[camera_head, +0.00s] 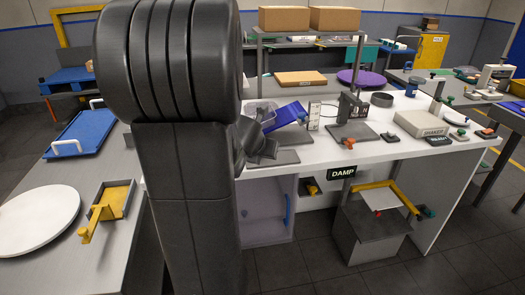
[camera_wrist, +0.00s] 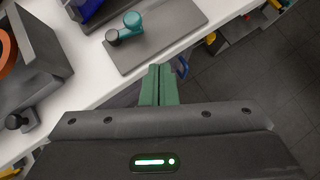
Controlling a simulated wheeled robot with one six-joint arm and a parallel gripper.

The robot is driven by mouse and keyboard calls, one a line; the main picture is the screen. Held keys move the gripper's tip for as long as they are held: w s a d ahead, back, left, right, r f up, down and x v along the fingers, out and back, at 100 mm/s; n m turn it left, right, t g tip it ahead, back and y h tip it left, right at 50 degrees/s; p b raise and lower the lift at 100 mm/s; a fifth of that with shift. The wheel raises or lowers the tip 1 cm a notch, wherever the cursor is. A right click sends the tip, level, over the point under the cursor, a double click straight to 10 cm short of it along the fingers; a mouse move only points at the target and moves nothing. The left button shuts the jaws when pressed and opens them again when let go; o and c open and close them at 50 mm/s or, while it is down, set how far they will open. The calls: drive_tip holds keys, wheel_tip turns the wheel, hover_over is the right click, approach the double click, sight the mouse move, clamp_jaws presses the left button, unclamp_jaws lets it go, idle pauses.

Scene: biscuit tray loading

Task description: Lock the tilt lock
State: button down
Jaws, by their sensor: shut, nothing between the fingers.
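My gripper (camera_wrist: 160,88) shows in the wrist view with its green fingers pressed together and nothing between them. The fingertips are beside the front edge of a grey plate (camera_wrist: 172,38) on the white bench, apart from it. A teal knob or lever with a dark round end (camera_wrist: 131,20) sits on that plate, above and left of the fingertips. It may be the tilt lock; no label on it is readable. A tilted blue tray (camera_head: 284,116) stands on the bench in the head view. My arm hides part of the bench around it there.
The white bench (camera_head: 310,150) carries a grey stand (camera_head: 351,108), a pale box (camera_head: 421,124) and several small knobbed fixtures. A lower unit with a yellow bar (camera_head: 372,186) stands below the DAMP sign (camera_head: 342,172). A yellow fixture (camera_head: 105,208) lies on the left table.

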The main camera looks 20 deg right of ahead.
drive_tip(key=s+r, duration=0.1)
drive_tip(key=s+r+p, duration=0.1)
drive_tip(key=shift+s+a+r, duration=0.2)
drive_tip(key=shift+s+r, duration=0.1)
drive_tip(key=shift+s, duration=0.05)
